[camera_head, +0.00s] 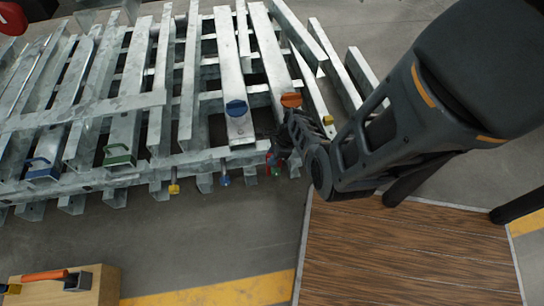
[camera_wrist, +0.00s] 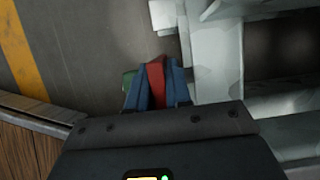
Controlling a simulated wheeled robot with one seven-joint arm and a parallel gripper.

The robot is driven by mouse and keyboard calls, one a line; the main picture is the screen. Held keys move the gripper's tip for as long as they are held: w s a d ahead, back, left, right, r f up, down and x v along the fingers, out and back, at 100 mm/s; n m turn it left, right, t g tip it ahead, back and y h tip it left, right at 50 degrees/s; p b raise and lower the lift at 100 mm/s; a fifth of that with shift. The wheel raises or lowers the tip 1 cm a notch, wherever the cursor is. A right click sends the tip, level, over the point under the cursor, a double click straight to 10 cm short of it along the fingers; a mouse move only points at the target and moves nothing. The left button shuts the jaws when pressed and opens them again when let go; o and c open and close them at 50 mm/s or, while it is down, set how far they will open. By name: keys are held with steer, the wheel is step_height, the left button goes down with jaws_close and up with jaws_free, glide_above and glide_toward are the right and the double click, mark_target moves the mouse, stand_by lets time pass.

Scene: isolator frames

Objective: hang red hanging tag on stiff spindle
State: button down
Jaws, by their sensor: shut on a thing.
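The red hanging tag (camera_wrist: 156,82) shows in the wrist view as a narrow red strip between two blue fingers. My gripper (camera_wrist: 157,92) is shut on it. In the head view my gripper (camera_head: 272,157) is at the front edge of the metal frames, right of centre, with a sliver of red (camera_head: 268,158) at its tip. A green piece (camera_wrist: 128,80) is just left of the fingers in the wrist view; I cannot tell if it touches them. I cannot tell which part is the stiff spindle.
Galvanized frames (camera_head: 150,99) carry a blue disc (camera_head: 236,107), an orange disc (camera_head: 291,99), and blue (camera_head: 42,170) and green (camera_head: 118,155) handles. Yellow (camera_head: 174,187) and blue (camera_head: 225,179) pieces hang at the front. A wooden block (camera_head: 98,287) stands lower left. Open floor lies in front.

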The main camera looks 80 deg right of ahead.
steer(key=shift+f, duration=0.4)
steer(key=c, duration=1)
jaws_free()
steer(key=shift+r, duration=0.1)
steer(key=shift+o, duration=0.2)
steer(key=shift+p+v, duration=1.95)
steer(key=shift+v, duration=1.95)
